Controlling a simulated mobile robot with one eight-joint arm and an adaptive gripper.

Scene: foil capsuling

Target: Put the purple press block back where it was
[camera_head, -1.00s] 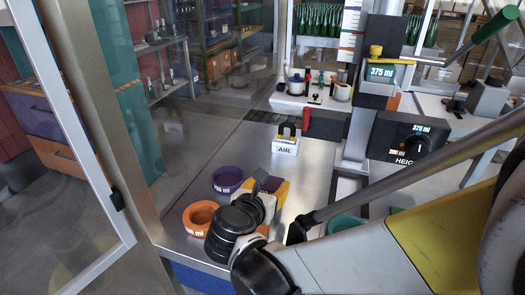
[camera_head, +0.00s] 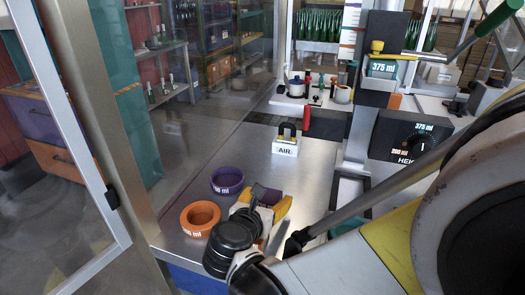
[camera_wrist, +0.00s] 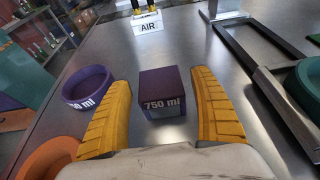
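The purple press block (camera_wrist: 162,88), marked 750 ml, stands upright on the steel table in the wrist view. My gripper (camera_head: 273,203) is open, and its two yellow fingers are spread on either side of the block in the wrist view. A gap shows between the block and each finger there. In the head view my wrist and gripper mostly hide the block. A purple ring (camera_head: 227,181) with an ml label stands on the table left of the gripper. It also shows in the wrist view (camera_wrist: 88,87), left of the left finger.
An orange ring (camera_head: 200,219) stands in front of the purple one, close to my gripper. The white AIR block with a padlock (camera_head: 286,147) stands farther back. A black-framed slot and a green ring (camera_wrist: 309,82) lie to the right. Steel table between is clear.

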